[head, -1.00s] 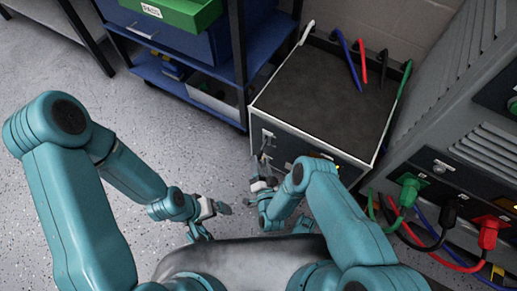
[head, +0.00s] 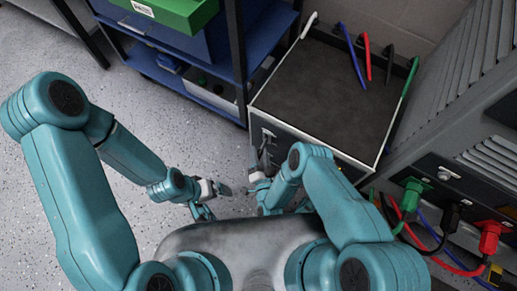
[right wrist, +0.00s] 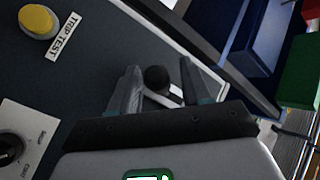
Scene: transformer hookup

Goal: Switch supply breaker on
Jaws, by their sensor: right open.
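The supply breaker's lever, a pale arm with a round black knob (right wrist: 157,78), sticks out from the dark front panel (right wrist: 95,75) of a low cabinet. In the right wrist view the knob lies between the two fingers of my open right gripper (right wrist: 160,88). I cannot tell whether either finger touches it. In the head view the lever (head: 267,138) shows on the cabinet front, with my right gripper (head: 255,165) just below it, partly hidden by its own arm. My left gripper (head: 215,200) is open and empty over the floor, left of the cabinet.
A yellow button (right wrist: 36,20) labelled TRIP TEST and a black rotary knob (right wrist: 8,148) are on the same panel. A grey transformer with green, black and red plugs (head: 489,234) stands at right. A blue shelf (head: 190,85) stands behind left. Floor at left is clear.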

